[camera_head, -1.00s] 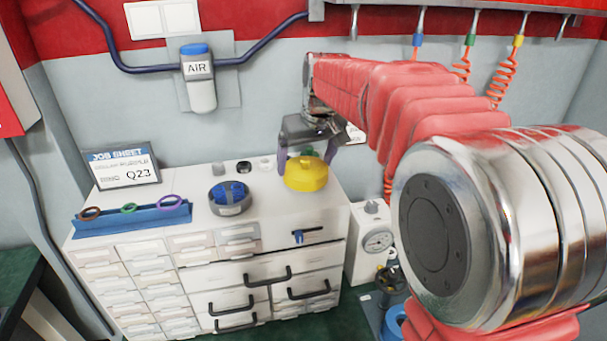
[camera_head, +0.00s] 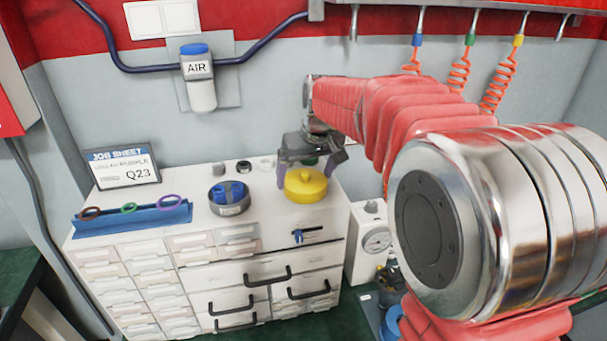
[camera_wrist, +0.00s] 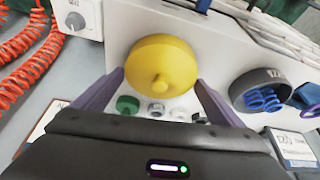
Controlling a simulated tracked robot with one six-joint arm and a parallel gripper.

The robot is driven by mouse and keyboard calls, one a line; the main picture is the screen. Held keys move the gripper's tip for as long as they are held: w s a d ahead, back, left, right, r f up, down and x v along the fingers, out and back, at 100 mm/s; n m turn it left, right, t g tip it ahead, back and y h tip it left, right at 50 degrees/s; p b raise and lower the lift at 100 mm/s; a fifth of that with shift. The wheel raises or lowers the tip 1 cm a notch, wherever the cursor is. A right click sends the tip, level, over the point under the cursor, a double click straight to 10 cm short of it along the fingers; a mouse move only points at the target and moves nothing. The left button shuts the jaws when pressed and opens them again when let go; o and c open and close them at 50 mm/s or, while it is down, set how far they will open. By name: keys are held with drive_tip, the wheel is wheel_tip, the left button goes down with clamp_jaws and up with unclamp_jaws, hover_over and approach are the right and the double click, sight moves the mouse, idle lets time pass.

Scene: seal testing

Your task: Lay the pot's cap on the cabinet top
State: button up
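The pot's cap (camera_head: 306,187) is a round yellow lid with a small knob on top. It is at the right part of the cabinet top (camera_head: 262,212), knob up. It also fills the middle of the wrist view (camera_wrist: 162,68). My gripper (camera_head: 307,173) points down with one purple finger on each side of the cap, and the fingertips appear to touch its rim. I cannot tell whether the cap's underside touches the cabinet top. The open dark grey pot (camera_head: 230,207), with blue coils inside, stands to the left of the cap; it also shows in the wrist view (camera_wrist: 262,92).
A blue rack (camera_head: 135,217) with rings lies at the cabinet's left, before the job sheet (camera_head: 124,166). Small fittings (camera_head: 244,167) stand behind the pot. A green piece (camera_wrist: 128,104) lies near the cap. A gauge box (camera_head: 372,238) stands right of the cabinet.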

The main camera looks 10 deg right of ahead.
drive_tip(key=shift+o, duration=0.9)
drive_tip(key=shift+r, duration=0.1)
drive_tip(key=v, duration=1.2)
drive_tip(key=shift+s, duration=0.15)
drive_tip(key=s+a+f, duration=0.1)
drive_tip(key=s+f, duration=0.5)
drive_tip(key=s, duration=0.7)
drive_tip(key=s+a+f+m+t, duration=0.1)
drive_tip(key=s+f, duration=0.6)
drive_tip(key=s, duration=0.6)
drive_tip(key=shift+s+h, duration=0.3)
drive_tip(key=shift+f, duration=0.1)
drive_tip(key=shift+c, duration=0.6)
